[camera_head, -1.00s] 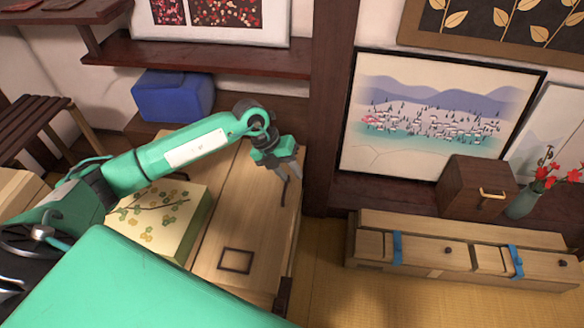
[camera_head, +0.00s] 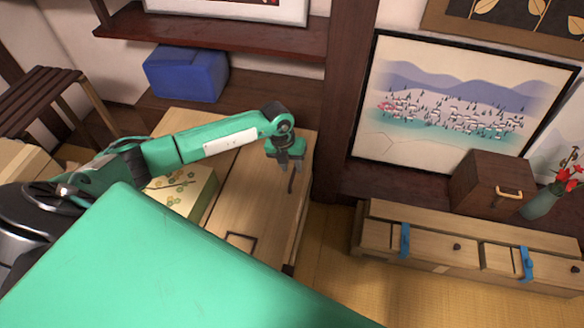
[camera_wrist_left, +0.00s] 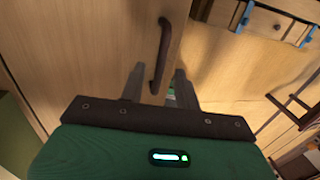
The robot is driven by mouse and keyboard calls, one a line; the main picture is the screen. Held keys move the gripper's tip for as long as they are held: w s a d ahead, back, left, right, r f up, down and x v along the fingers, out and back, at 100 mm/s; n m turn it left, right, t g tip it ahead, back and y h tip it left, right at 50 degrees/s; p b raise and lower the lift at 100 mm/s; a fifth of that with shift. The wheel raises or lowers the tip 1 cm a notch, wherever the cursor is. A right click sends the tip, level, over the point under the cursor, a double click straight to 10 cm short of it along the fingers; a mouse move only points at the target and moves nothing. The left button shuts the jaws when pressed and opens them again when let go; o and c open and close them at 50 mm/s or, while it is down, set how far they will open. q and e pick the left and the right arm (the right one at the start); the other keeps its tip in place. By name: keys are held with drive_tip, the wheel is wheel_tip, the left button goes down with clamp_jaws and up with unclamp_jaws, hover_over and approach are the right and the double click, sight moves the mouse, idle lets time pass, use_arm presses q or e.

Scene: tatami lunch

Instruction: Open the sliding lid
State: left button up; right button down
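A light wooden chest (camera_head: 262,190) stands under my left arm; its top has a dark upright bar handle (camera_head: 291,181) near the right edge and a dark square frame (camera_head: 241,242) nearer to me. My left gripper (camera_head: 290,167) is over the chest, fingers pointing down at the handle's far end. In the left wrist view the gripper (camera_wrist_left: 158,82) has its fingers apart, one on each side of the handle's lower end, and the dark handle (camera_wrist_left: 163,48) runs up from between them. Contact with the handle cannot be told. My right gripper is not in view.
A floral box (camera_head: 186,192) sits on the chest's left, partly behind my green body. A blue box (camera_head: 187,74) is behind. A low drawer cabinet (camera_head: 470,250) with blue straps stands at right, with a small brown box (camera_head: 492,184) behind. Tatami floor (camera_head: 330,245) between is clear.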

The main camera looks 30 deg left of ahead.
use_arm(q)
drive_tip(key=shift+d+f, duration=0.15)
drive_tip(key=shift+f, duration=0.6)
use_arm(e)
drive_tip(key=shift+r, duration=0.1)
use_arm(q)
clamp_jaws()
drive_tip(key=shift+d, duration=0.1)
